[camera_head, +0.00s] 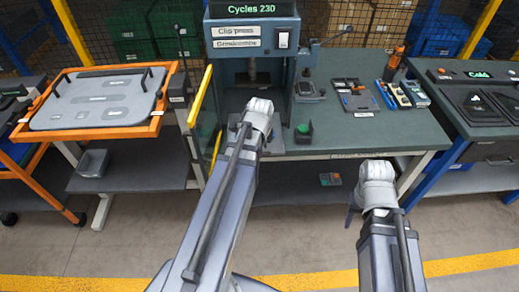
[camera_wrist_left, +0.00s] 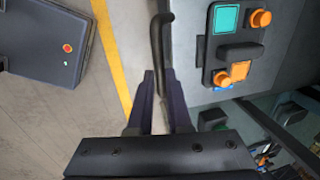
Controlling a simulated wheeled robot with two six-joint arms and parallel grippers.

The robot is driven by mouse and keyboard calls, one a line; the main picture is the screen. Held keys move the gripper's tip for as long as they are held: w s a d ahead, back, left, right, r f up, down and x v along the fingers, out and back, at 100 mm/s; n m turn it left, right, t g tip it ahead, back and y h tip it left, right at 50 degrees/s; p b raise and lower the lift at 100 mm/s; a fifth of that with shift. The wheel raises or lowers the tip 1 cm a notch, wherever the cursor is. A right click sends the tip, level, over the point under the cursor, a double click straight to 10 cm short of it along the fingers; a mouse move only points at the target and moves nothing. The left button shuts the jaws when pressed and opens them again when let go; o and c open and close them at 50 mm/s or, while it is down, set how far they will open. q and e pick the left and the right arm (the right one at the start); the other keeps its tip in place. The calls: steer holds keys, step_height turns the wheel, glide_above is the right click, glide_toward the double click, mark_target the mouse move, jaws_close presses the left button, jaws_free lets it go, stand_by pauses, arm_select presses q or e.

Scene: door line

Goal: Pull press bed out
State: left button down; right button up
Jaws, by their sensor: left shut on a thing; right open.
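The press (camera_head: 252,50), a blue-grey machine marked "Cycles 230", stands at the back of the bench in the head view. Its grey bed (camera_head: 236,126) shows low in front of it, partly covered by my left wrist. In the left wrist view my left gripper (camera_wrist_left: 158,82) is shut on a dark, hooked bar handle (camera_wrist_left: 158,42) beside a grey surface. I cannot tell how far out the bed is. In the head view the left fingers are hidden behind the wrist. My right gripper (camera_head: 360,204) hangs open in front of the bench, apart from everything, its fingers mostly hidden.
A yellow-edged guard (camera_head: 200,96) stands left of the press. An orange-framed cart (camera_head: 160,125) carries a grey panel at left. Tools and a tray (camera_head: 355,97) lie right on the bench (camera_head: 340,135). A panel with orange knobs (camera_wrist_left: 232,48) is near the handle. Floor in front is clear.

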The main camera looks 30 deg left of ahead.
arm_select(q)
steer(key=c, duration=0.8)
jaws_free()
steer(key=shift+c, duration=0.2)
steer(key=shift+r, duration=0.1)
step_height(320, 180, up, 8)
steer(key=s+p, duration=0.1)
steer(key=p, duration=0.6)
steer(key=shift+d+f+p, duration=0.25)
steer(key=shift+d+p, duration=0.1)
steer(key=shift+d, duration=0.05)
steer(key=shift+s, duration=0.1)
